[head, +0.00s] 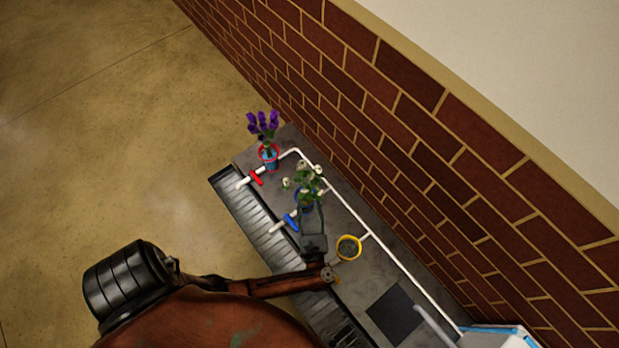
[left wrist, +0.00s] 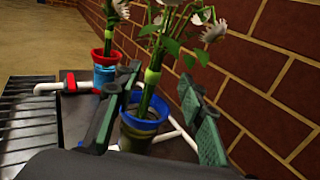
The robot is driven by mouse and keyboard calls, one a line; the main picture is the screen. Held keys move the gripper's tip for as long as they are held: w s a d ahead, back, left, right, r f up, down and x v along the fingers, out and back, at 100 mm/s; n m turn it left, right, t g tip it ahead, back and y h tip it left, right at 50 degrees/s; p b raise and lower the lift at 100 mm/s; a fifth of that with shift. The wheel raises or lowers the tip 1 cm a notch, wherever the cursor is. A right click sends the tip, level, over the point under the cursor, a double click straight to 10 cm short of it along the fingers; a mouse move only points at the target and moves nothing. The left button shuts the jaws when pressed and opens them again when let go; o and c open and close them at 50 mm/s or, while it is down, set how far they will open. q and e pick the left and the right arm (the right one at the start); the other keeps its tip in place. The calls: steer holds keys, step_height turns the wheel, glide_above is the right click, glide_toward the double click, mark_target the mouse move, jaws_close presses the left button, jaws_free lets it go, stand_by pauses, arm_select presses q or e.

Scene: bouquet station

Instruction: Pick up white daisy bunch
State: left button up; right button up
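The white daisy bunch (head: 305,180) stands in a blue-rimmed pot on the grey station top. In the left wrist view the daisy bunch (left wrist: 152,76) shows green stems with a light green band, rising out of the blue-rimmed pot (left wrist: 143,124). My left gripper (head: 313,208) is at the pot. In the left wrist view its two green-padded fingers (left wrist: 165,105) are spread, one on each side of the stems. A gap shows between the stems and the right finger; whether the left finger touches is unclear. My right gripper is not in view.
A purple flower bunch (head: 264,122) stands in a red-rimmed pot (head: 269,153) farther back. A yellow-rimmed pot (head: 348,247) is nearer. White pipes with red (head: 257,178) and blue (head: 291,222) handles run along the top. A brick wall (head: 400,130) borders the right side.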

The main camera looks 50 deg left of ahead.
arm_select(q)
steer(key=b+x, duration=0.1)
steer(key=x, duration=0.2)
steer(key=b+x, duration=0.1)
steer(key=x, duration=0.3)
steer(key=shift+s+a, duration=0.2)
steer(key=shift+s, duration=0.05)
steer(key=shift+w+a+r, duration=0.1)
steer(key=shift+a, duration=0.05)
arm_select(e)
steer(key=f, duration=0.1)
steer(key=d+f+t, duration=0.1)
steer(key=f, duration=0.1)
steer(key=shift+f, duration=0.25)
arm_select(q)
steer(key=shift+c, duration=0.3)
jaws_close()
